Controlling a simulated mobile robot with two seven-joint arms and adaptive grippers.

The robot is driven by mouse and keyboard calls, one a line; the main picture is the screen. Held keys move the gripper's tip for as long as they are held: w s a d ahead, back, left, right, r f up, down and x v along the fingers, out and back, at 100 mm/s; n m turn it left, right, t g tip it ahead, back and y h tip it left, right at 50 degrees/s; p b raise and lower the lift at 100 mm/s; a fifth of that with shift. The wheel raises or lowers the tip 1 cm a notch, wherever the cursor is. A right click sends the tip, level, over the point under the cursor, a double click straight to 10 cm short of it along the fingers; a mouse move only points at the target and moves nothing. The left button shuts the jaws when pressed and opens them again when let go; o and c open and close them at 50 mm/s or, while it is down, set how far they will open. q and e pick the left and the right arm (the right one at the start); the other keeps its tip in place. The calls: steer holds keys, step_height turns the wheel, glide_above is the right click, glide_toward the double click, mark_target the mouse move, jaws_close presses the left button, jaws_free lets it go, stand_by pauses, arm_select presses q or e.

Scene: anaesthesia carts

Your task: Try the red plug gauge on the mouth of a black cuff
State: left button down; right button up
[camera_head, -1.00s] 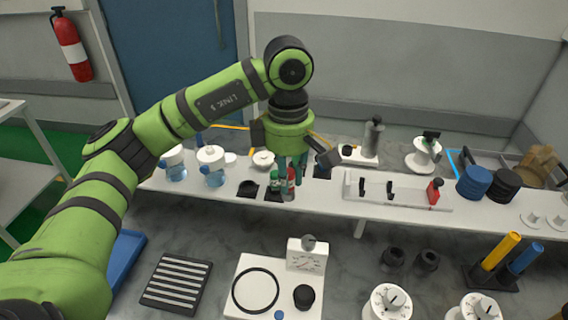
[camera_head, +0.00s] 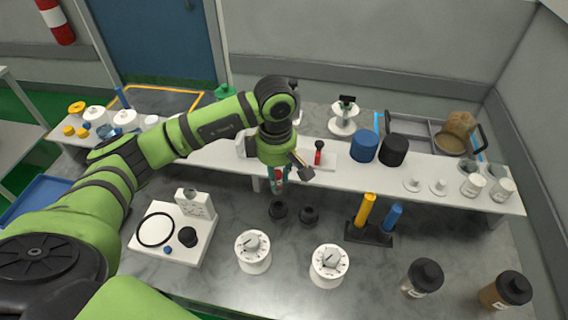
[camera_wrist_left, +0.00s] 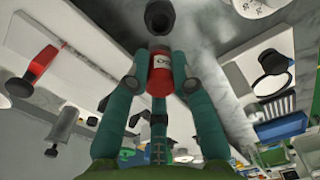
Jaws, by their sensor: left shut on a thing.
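My left gripper (camera_head: 277,182) is shut on the red plug gauge (camera_head: 278,174), a red cylinder with a pale label. The gauge also shows between the fingers in the left wrist view (camera_wrist_left: 160,75). Two black cuffs stand on the grey worktop: the left cuff (camera_head: 278,209) is just below and in front of the gauge in the head view, the right cuff (camera_head: 309,214) beside it. In the wrist view one cuff (camera_wrist_left: 160,17) lies beyond the gauge's end, apart from it. My right gripper is not in view.
A white shelf (camera_head: 440,188) runs behind, carrying a red-handled lever (camera_head: 318,152), a blue disc stack (camera_head: 364,146) and a black one (camera_head: 393,150). White dials (camera_head: 253,252), (camera_head: 329,265), a yellow-and-blue peg stand (camera_head: 368,234) and a white gauge board (camera_head: 150,253) stand nearby on the worktop.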

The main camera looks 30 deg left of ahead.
mark_target(278, 191)
arm_select(q)
steer(key=shift+d+f, duration=0.15)
steer(key=shift+a, duration=0.2)
steer(key=shift+d+f+b, duration=0.1)
steer(key=shift+b, duration=0.3)
step_height(278, 191, down, 2)
steer(key=shift+f+b, duration=0.15)
steer(key=shift+b, duration=0.95)
step_height(278, 191, down, 4)
steer(key=b, duration=0.4)
steer(key=shift+r, duration=0.25)
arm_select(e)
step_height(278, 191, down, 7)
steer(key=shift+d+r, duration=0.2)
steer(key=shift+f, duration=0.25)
arm_select(q)
steer(key=shift+f+b, duration=1.2)
steer(key=shift+b, duration=0.2)
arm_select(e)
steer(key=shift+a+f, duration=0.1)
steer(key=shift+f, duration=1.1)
